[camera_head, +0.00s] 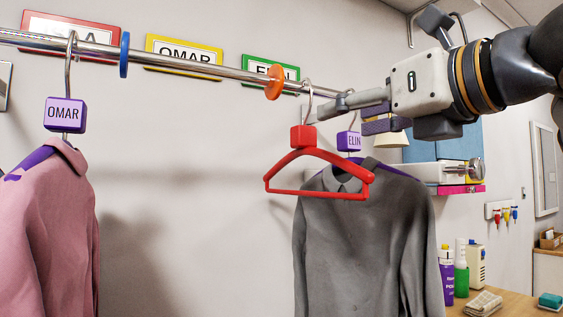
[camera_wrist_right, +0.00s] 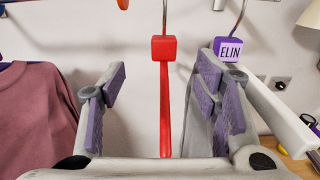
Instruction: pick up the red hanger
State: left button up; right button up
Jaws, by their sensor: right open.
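The red hanger (camera_head: 319,154) hangs by its metal hook from the rail (camera_head: 215,71) in the head view, with a red cube at its neck and no garment on it. In the right wrist view the red hanger (camera_wrist_right: 165,95) is seen edge-on, between the two spread fingers. My right gripper (camera_head: 345,103) comes in from the right at the height of the hook. In the wrist view the right gripper (camera_wrist_right: 163,105) is open, with purple pads apart on both sides of the hanger. My left gripper is not in view.
A grey shirt (camera_head: 365,240) on a hanger with a purple ELIN cube (camera_head: 349,141) hangs close behind. A pink garment (camera_head: 50,225) with an OMAR cube (camera_head: 65,115) hangs at left. Orange (camera_head: 275,82) and blue (camera_head: 124,55) rail discs separate sections. Bottles (camera_head: 461,268) stand lower right.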

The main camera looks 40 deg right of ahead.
aim_at(308, 128)
jog(key=w, duration=0.3)
jog(key=w+d, duration=0.1)
jog(key=w, duration=0.3)
jog(key=w+d, duration=0.1)
jog(key=w, duration=0.3)
jog(key=shift+f+b, duration=0.25)
jog(key=shift+b, duration=0.05)
jog(key=shift+w+r, duration=0.1)
jog(key=shift+w, duration=0.25)
jog(key=shift+s+r, duration=0.1)
jog(key=c, duration=1.3)
jog(key=shift+o, duration=0.2)
jog(key=shift+r, duration=0.1)
